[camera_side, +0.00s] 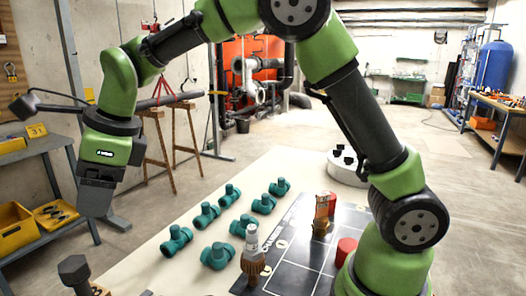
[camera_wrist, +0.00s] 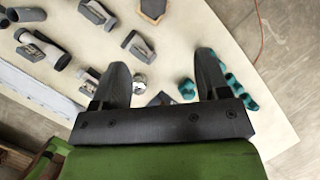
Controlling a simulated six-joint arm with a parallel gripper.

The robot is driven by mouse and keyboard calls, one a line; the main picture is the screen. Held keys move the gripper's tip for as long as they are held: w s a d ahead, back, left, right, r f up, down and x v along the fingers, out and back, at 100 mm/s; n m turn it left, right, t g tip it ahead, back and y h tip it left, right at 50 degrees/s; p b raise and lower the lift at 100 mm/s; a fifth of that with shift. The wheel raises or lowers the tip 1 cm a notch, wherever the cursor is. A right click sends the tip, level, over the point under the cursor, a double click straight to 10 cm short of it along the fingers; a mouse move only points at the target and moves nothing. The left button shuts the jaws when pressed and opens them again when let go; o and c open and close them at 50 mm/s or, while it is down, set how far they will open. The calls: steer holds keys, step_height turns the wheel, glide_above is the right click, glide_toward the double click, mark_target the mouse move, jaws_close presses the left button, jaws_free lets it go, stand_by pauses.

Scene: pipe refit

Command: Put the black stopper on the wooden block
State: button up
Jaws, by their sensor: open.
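A black stopper-like piece (camera_side: 74,268) with a wide head and narrower stem stands upright at the bottom left of the side view. A bit of brown wood (camera_side: 99,290), perhaps the wooden block, shows beside its foot, cut off by the frame edge. In the wrist view a dark-topped piece with a wood-coloured rim (camera_wrist: 152,9) lies at the top; I cannot tell if it is the block. My gripper (camera_side: 95,212) hangs above the table's left part, apart from the stopper. In the wrist view its fingers (camera_wrist: 161,64) are spread and hold nothing.
Several teal pipe fittings (camera_side: 217,255) lie mid-table. A brown piece with a grey-white top (camera_side: 253,262), a red-and-brown item (camera_side: 323,222) and a red cylinder (camera_side: 345,249) stand around a black marked board (camera_side: 297,265). Several grey clamp-like parts (camera_wrist: 42,48) lie left in the wrist view.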

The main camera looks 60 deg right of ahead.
steer(key=s+d+r+n+t, duration=0.1)
steer(key=s+d+r+n, duration=0.3)
steer(key=s+n, duration=0.2)
steer(key=s+d+r+n+t, duration=0.1)
steer(key=s+d+r+n, duration=0.3)
steer(key=s+n, duration=0.25)
steer(key=s+d+f+n+t, duration=0.1)
steer(key=s+d+f+n, duration=0.1)
steer(key=s+n, duration=0.7)
steer(key=shift+s+d+f+h, duration=0.35)
steer(key=shift+s+d, duration=0.35)
steer(key=shift+s, duration=0.35)
